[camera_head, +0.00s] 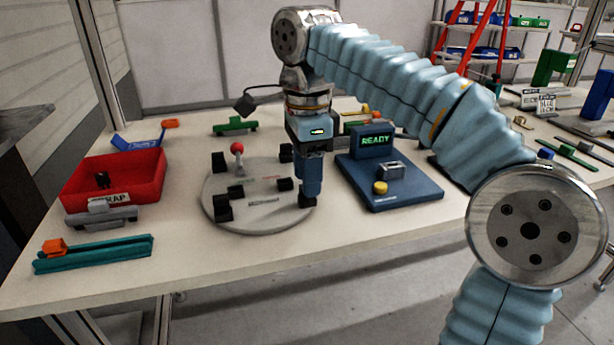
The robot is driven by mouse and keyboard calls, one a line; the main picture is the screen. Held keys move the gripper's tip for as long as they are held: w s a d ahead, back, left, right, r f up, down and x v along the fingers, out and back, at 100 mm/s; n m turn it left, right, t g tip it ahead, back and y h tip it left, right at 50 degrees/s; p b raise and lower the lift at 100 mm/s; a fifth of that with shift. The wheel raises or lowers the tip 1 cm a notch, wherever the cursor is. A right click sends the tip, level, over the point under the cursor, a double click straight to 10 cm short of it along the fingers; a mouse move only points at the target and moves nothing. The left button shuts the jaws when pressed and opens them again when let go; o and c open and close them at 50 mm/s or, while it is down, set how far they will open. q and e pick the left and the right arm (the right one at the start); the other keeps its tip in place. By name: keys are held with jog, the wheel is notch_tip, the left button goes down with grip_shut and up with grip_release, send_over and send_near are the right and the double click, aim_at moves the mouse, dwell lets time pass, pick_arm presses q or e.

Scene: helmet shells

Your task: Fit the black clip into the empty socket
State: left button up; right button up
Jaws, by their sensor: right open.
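A round light-grey plate (240,205) lies on the table. It carries several black blocks, among them a left rear one (219,162), a left front one (223,208) and a middle one (285,184). I cannot tell which is the clip or which spot is the empty socket. A small black piece (102,180) lies in the red bin (128,168). My right gripper (308,198) points down over the plate's right edge, open. Its fingers partly hide that edge, and I cannot tell whether a black block stands between them. My left gripper is not in view.
A red-knobbed lever (237,150) stands on the plate. A blue station (400,187) with a green READY display is close on the right. A grey clamp (100,213) and teal rail (95,254) are at the left. The table's front strip is clear.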

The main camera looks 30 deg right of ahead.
notch_tip(320, 180, up, 10)
jog(key=p, duration=0.4)
jog(key=shift+r, duration=0.15)
dwell(0.3)
